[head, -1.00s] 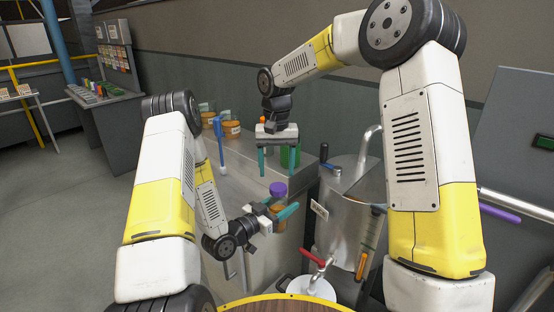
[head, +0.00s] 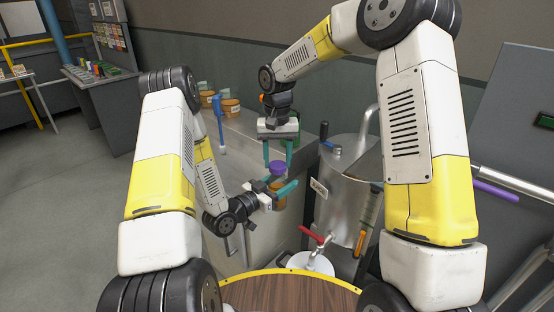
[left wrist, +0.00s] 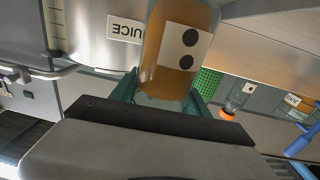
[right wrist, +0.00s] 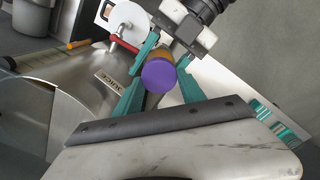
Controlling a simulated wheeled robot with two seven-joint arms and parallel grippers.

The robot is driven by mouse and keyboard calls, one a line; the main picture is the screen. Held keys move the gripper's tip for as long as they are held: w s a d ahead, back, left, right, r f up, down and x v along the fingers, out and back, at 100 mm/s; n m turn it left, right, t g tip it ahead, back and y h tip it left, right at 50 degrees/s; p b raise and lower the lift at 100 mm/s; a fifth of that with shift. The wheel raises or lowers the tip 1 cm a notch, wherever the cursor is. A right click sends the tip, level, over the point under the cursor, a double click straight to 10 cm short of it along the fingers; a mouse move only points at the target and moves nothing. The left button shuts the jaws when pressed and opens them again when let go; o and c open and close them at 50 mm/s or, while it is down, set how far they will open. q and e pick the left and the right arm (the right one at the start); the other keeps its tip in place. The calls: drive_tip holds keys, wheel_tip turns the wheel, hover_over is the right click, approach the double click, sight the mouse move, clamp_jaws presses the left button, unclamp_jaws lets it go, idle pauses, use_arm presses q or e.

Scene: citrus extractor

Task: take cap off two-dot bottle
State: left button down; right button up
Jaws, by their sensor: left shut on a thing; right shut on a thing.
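The two-dot bottle (left wrist: 175,60) is amber, with a white label bearing two black dots. My left gripper (left wrist: 163,92) is shut around its body; the bottle also shows in the head view (head: 279,202). The purple cap (right wrist: 159,77) is at the bottle's top end. My right gripper (head: 279,160) comes down from above and is shut on the cap, with a teal finger on each side in the right wrist view. The cap's underside is hidden, so I cannot tell whether it is apart from the bottle neck.
A steel tank with a JUICE label (head: 318,188) stands right of the grippers, with a red-handled tap (head: 312,236) below. Orange jars (head: 230,106) and a blue-handled tool (head: 218,125) are on the steel counter behind. A round wooden table (head: 290,294) is in front.

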use_arm(q)
drive_tip(key=shift+d, duration=0.2)
use_arm(e)
drive_tip(key=n, duration=0.6)
drive_tip(key=shift+s+a, duration=0.2)
drive_tip(key=shift+a, duration=0.2)
clamp_jaws()
use_arm(q)
drive_tip(key=shift+r, duration=0.1)
use_arm(e)
drive_tip(key=shift+r, duration=0.15)
drive_tip(key=shift+r, duration=0.75)
use_arm(q)
drive_tip(key=shift+a, duration=0.1)
use_arm(e)
drive_tip(key=shift+w+d+r, duration=0.1)
drive_tip(key=shift+d+r, duration=0.05)
drive_tip(key=shift+r, duration=0.1)
